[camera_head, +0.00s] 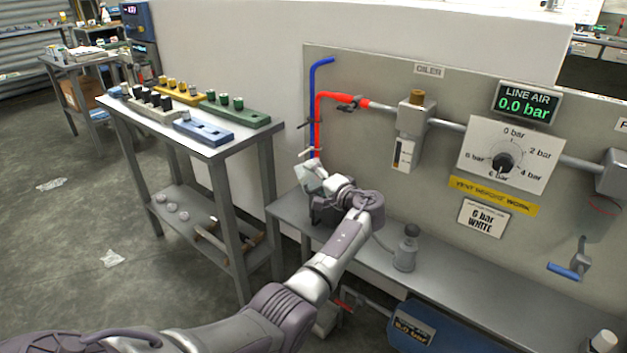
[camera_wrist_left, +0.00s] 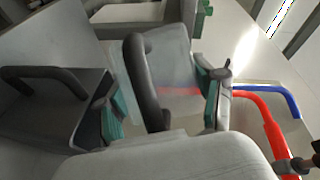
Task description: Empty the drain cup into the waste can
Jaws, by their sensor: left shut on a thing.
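My left gripper (camera_head: 322,182) is over the left end of the grey bench, in front of the panel. It is shut on a pale, see-through cup (camera_head: 309,178), which I take to be the drain cup. In the left wrist view the cup (camera_wrist_left: 180,68) sits between the teal-padded fingers (camera_wrist_left: 160,102), with a dark curved bar in front of it. The cup looks tilted; its contents cannot be made out. I cannot pick out the waste can with certainty. My right gripper is not in view.
Red pipe (camera_head: 317,115) and blue pipe (camera_head: 312,140) run close behind the gripper. A grey bottle (camera_head: 406,250) stands on the bench (camera_head: 455,283). A steel table (camera_head: 228,143) with coloured racks stands at left. The line air display (camera_head: 524,104) reads 0.0 bar.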

